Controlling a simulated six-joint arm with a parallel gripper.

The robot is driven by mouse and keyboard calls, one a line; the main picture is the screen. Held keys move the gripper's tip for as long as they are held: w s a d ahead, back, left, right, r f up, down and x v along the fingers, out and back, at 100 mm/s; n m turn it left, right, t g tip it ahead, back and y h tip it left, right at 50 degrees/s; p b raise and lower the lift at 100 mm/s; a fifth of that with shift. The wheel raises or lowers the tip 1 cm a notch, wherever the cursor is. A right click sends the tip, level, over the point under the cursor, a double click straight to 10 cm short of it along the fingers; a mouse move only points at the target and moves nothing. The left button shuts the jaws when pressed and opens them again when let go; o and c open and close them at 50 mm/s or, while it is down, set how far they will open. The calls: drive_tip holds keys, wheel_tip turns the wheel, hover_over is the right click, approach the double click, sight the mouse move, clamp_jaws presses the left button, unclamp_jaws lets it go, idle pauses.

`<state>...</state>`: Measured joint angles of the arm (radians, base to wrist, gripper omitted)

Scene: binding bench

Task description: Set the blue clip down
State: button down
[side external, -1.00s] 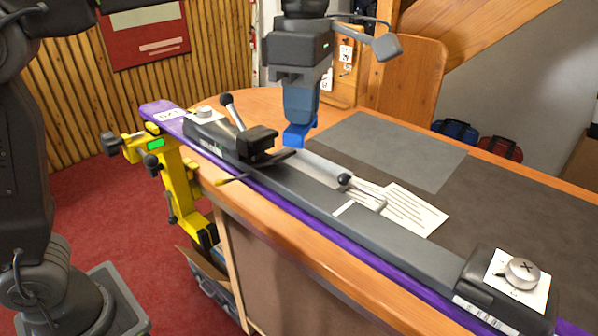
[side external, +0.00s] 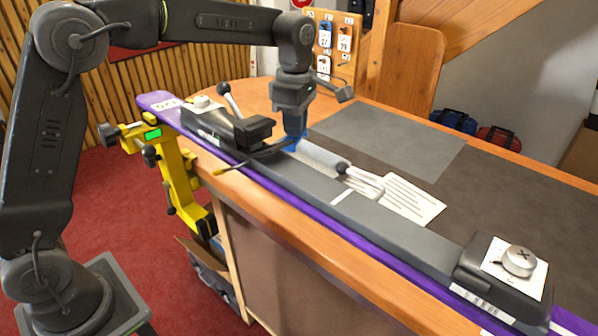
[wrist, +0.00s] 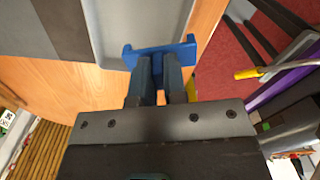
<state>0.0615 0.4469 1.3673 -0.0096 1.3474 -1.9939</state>
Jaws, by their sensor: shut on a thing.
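The blue clip (side external: 292,144) is between the fingertips of my gripper (side external: 296,128), just behind the grey ski binding in the side external view. The clip's lower part is partly hidden there by the binding's dark lever. In the wrist view the blue clip (wrist: 172,50) lies crosswise at the tips of the two grey fingers (wrist: 160,75), which are shut on it. Below it in that view is a pale grey surface with a raised rim (wrist: 97,55); whether the clip touches it cannot be told.
A purple ski (side external: 240,160) with a grey binding rail (side external: 385,222) runs along the bench front, with a yellow clamp (side external: 178,175) at left. A white-grey roller-like tool (side external: 318,155) and a printed sheet (side external: 405,205) lie behind the rail. The dark mat (side external: 500,205) is clear.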

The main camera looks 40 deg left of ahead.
sight(299, 140)
drive_tip(key=s+a+m, duration=0.2)
drive_tip(key=a+m, duration=0.2)
drive_tip(key=a, duration=0.8)
drive_tip(key=w+d+f, duration=0.1)
drive_tip(key=d+f, duration=0.1)
drive_tip(key=d, duration=0.1)
drive_tip(key=w+d+f, duration=0.2)
drive_tip(key=d, duration=0.1)
drive_tip(key=w+d+f, duration=0.2)
drive_tip(key=d, duration=0.2)
drive_tip(key=shift+d+f, duration=0.1)
drive_tip(key=shift+f, duration=1.95)
drive_tip(key=c, duration=1.2)
unclamp_jaws()
drive_tip(key=shift+f, duration=0.15)
drive_tip(key=shift+o, duration=0.2)
wheel_tip(299, 140, up, 12)
drive_tip(key=shift+f, duration=0.15)
drive_tip(key=shift+r, duration=0.35)
